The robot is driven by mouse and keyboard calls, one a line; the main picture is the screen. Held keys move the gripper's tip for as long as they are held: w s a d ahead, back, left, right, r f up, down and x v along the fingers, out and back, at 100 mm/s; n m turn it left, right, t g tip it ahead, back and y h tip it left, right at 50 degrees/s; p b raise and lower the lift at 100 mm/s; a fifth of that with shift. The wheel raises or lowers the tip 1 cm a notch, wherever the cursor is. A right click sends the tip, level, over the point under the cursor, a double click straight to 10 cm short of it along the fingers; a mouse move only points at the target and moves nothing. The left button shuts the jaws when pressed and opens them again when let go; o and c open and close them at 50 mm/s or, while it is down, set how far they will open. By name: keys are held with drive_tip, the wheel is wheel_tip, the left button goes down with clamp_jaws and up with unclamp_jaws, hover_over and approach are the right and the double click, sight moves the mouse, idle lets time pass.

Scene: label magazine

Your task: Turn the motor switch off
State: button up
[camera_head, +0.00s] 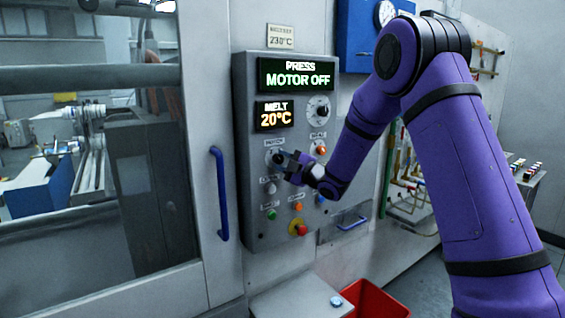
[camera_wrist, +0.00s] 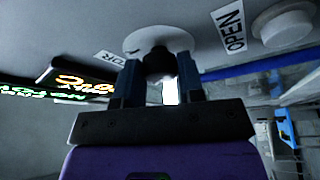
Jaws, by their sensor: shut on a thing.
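The motor switch (camera_head: 274,156) is a dark rotary knob on a round pale plate, on the left side of the grey control panel (camera_head: 246,200). My gripper (camera_head: 284,160) reaches it from the right and partly covers it. In the wrist view the dark knob (camera_wrist: 158,62) sits between the two fingers of my gripper (camera_wrist: 160,75), which are shut on it. The upper display (camera_head: 297,75) reads "PRESS MOTOR OFF" in green letters. Which mark the knob points at is hard to tell.
Several buttons surround the switch, including a red-and-yellow stop button (camera_head: 298,230) low on the panel. Another dial (camera_head: 318,107) is above right. A blue door handle (camera_head: 219,194) stands left of the panel. A red bin (camera_head: 372,300) is below.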

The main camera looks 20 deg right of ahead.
drive_tip(key=o, duration=0.9)
drive_tip(key=v, duration=1)
drive_tip(key=shift+s+d+f, duration=0.1)
drive_tip(key=shift+s+d, duration=0.15)
drive_tip(key=shift+s, duration=0.05)
